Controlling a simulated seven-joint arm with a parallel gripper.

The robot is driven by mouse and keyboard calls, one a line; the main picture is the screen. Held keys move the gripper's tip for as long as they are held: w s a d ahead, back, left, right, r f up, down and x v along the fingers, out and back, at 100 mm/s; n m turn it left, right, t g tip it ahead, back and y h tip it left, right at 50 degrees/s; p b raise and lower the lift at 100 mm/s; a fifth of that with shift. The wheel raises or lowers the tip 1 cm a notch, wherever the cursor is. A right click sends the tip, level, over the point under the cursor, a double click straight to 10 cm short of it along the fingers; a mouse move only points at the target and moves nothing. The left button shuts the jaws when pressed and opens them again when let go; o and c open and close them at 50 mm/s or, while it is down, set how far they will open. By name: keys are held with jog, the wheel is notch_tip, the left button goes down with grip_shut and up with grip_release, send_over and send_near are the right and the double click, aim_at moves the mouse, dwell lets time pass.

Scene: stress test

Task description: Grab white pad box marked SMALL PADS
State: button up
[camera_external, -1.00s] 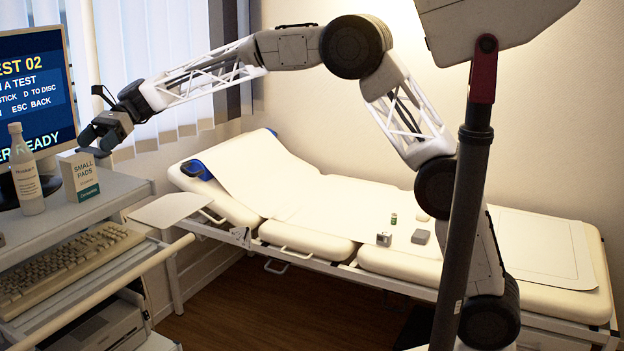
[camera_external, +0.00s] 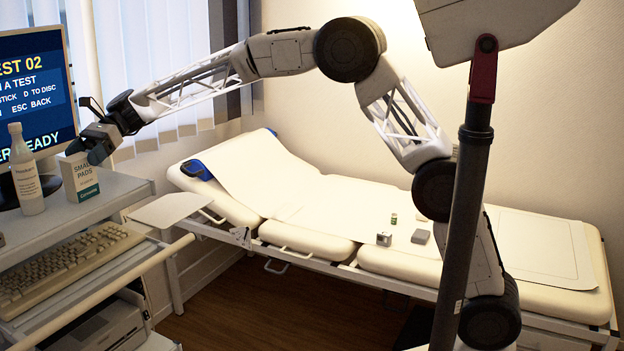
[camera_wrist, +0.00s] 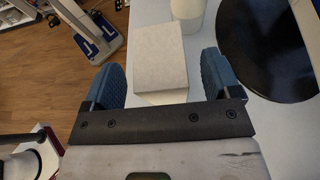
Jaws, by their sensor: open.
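The white pad box (camera_external: 86,184) marked SMALL PADS stands upright on the top shelf of the grey cart, with a green band near its bottom. My gripper (camera_external: 88,153) is at the top of the box and covers part of its upper edge. In the wrist view, my gripper (camera_wrist: 160,85) is open, with one blue-grey finger on each side of the box (camera_wrist: 158,62). Gaps show between the fingers and the box, and the box sits nearer the left finger. Whether anything touches is hard to tell.
A white bottle (camera_external: 27,175) stands just left of the box. A monitor (camera_external: 40,95) is behind them. A keyboard (camera_external: 65,262) lies on the lower shelf. The exam bed (camera_external: 310,195) holds a few small items to the right.

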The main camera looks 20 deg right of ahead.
jog(key=shift+x, duration=1.4)
jog(key=c, duration=1.1)
jog(key=shift+o, duration=0.2)
jog(key=shift+r, duration=5)
